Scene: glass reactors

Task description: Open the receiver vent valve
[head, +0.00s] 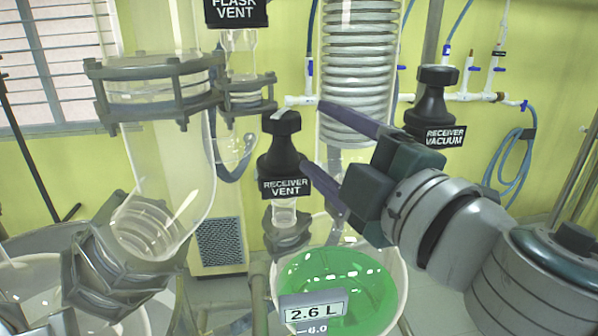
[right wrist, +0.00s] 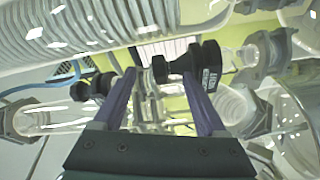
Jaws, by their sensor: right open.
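The receiver vent valve (head: 283,150) is a black knob with a "RECEIVER VENT" label, upright on a glass neck above the receiver with green liquid. My right gripper (head: 312,133) reaches in from the right, its two purple fingers spread apart. The fingertips are close to the knob's right side, and nothing is held. In the right wrist view, the black labelled knob (right wrist: 180,66) lies just beyond the fingertips, nearer the right finger. Whether a finger touches it, I cannot tell. My left gripper is not in view.
The receiver vacuum valve (head: 434,105) stands to the right, behind my right gripper. The flask vent label (head: 236,10) is at the top. A glass condenser coil (head: 356,60) rises behind the fingers. The green-filled receiver (head: 335,280) with a "2.6 L" display is below.

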